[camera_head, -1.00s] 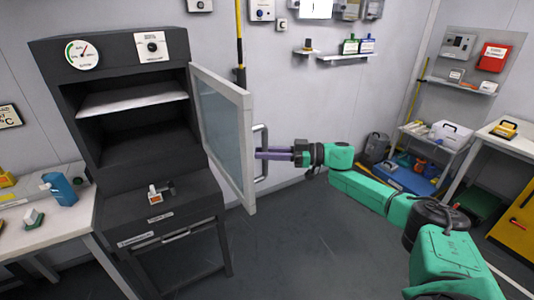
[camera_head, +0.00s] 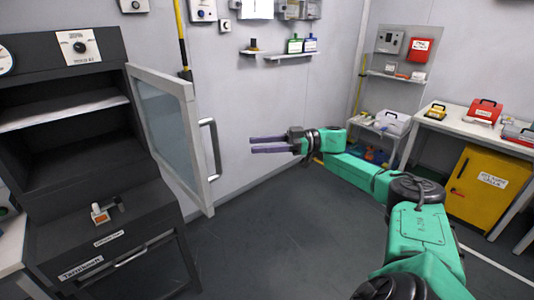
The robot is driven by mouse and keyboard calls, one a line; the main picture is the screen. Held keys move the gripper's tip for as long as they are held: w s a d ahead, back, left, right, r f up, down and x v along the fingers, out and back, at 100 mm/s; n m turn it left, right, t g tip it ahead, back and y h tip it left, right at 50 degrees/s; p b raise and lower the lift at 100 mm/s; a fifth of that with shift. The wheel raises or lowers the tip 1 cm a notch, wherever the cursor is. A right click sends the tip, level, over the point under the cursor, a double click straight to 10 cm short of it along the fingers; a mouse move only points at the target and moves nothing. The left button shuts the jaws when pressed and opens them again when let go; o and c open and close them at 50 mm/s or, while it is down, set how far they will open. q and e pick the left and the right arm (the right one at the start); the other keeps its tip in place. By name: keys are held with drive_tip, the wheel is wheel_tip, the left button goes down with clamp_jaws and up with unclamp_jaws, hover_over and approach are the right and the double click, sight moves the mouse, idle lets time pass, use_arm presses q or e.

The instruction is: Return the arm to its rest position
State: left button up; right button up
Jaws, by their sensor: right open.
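My right arm is green and reaches in from the lower right. Its gripper (camera_head: 252,145) has two purple fingers with a gap between them and nothing held. The fingers point left toward the door handle (camera_head: 210,150) of the dark cabinet (camera_head: 70,205). They are apart from the handle in the picture, to its right. The cabinet's glass door (camera_head: 167,120) stands open, swung out to the right. My left arm and gripper are not in view.
A white shelf (camera_head: 63,110) spans the open cabinet. A wall shelf (camera_head: 290,56) holds small bottles. At the right stand a white table (camera_head: 455,124) with red cases and a yellow cabinet (camera_head: 487,182). The grey floor (camera_head: 270,245) between is clear.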

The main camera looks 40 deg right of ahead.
drive_tip(key=shift+v, duration=1.15)
